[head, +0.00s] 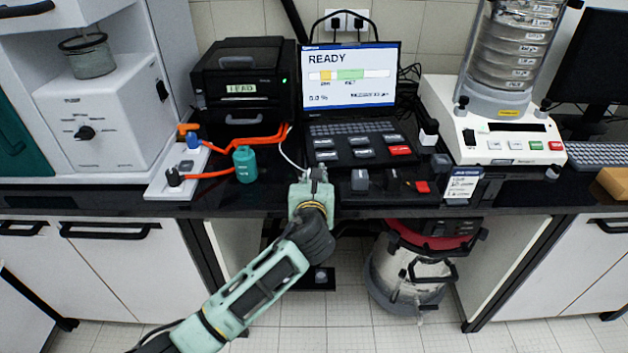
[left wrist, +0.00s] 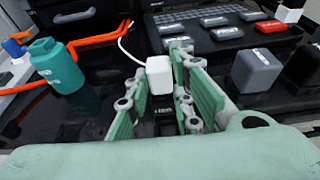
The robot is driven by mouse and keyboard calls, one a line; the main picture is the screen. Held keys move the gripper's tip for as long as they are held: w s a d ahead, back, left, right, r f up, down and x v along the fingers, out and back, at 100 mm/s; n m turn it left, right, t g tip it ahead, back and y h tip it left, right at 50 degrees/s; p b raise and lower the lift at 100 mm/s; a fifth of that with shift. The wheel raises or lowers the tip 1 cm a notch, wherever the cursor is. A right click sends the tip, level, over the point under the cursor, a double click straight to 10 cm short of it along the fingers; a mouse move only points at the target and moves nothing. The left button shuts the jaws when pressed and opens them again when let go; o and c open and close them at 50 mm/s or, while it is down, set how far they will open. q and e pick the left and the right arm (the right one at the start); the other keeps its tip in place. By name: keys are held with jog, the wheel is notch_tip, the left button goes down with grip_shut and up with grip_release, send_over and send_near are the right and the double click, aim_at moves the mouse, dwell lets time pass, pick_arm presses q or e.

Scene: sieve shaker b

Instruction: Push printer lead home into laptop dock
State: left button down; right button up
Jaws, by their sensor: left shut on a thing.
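The white printer lead (head: 288,152) runs from beside the black printer (head: 240,82) down to my left gripper (head: 319,176). In the left wrist view, its white plug (left wrist: 158,75) sits between the green finger pads of my left gripper (left wrist: 166,88), which is shut on it. The cable rises from the plug and curves to the upper left. A laptop (head: 350,78) showing READY stands behind, with a black key block (head: 362,149) in front. I cannot make out the dock's socket or whether the plug touches it. My right gripper is in neither view.
A teal bottle (head: 245,164) stands left of my gripper, near orange cables (head: 250,143) and a white power strip (head: 172,184). A grey block (left wrist: 256,70) stands close on the right. The counter's front edge runs beneath my arm. A sieve shaker (head: 490,130) stands further right.

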pick_arm(q)
jog(key=shift+s+a+f+b, duration=0.15)
jog(key=shift+a+f, duration=0.1)
jog(key=shift+f, duration=0.35)
jog(key=shift+a+f+b, duration=0.15)
jog(key=shift+a+f, duration=0.1)
jog(key=shift+f, duration=0.35)
jog(key=c, duration=2)
grip_release()
jog(key=shift+f, duration=0.1)
jog(key=o, duration=0.6)
jog(key=shift+w+a, duration=0.1)
jog(key=shift+w, duration=0.1)
jog(key=shift+c, duration=0.2)
jog(key=shift+r, duration=0.2)
jog(key=shift+d, duration=0.2)
jog(key=shift+s+r, duration=0.1)
jog(key=shift+s+d, duration=0.1)
jog(key=shift+s, duration=0.15)
jog(key=v, duration=1.1)
